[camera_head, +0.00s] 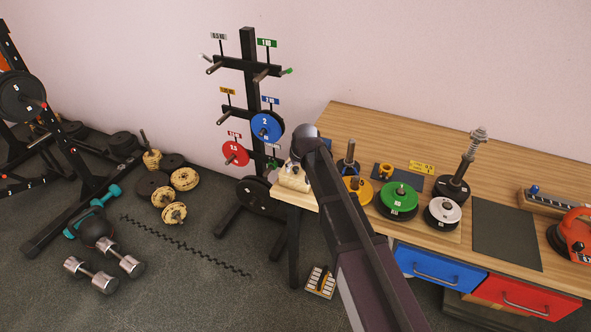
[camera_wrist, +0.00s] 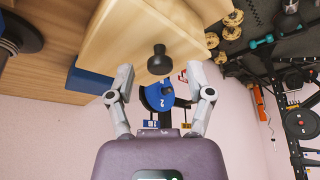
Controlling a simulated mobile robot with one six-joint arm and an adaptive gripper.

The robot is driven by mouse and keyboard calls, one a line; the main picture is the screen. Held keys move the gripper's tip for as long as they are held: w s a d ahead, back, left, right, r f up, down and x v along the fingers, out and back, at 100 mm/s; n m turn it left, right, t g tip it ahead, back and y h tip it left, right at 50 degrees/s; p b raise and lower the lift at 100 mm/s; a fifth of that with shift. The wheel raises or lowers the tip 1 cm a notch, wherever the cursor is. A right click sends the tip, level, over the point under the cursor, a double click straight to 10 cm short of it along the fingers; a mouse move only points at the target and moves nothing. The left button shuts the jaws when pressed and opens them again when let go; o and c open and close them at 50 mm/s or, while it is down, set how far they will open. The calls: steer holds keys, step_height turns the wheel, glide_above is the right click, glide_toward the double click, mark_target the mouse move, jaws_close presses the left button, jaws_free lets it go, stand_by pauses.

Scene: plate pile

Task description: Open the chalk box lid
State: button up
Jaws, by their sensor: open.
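The chalk box appears to be the pale wooden box (camera_head: 288,183) at the left end of the workbench, partly covered by my arm in the head view. In the wrist view, the pale wooden box (camera_wrist: 125,35) fills the upper middle, with a black knob (camera_wrist: 159,62) on the face towards my gripper. My gripper (camera_wrist: 157,78) is open, with one finger on either side of the knob. I cannot tell whether the fingers touch the box. The lid seam and any opening are not clear.
The workbench (camera_head: 480,175) holds a green plate (camera_head: 398,194), a white-topped plate stack (camera_head: 443,211) and upright posts right of my arm. A weight rack with a blue plate (camera_head: 266,126) stands behind the box. Dumbbells (camera_head: 92,275) lie on the floor at left.

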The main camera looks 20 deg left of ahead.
stand_by(0.3)
jaws_close()
steer(key=shift+a, duration=0.15)
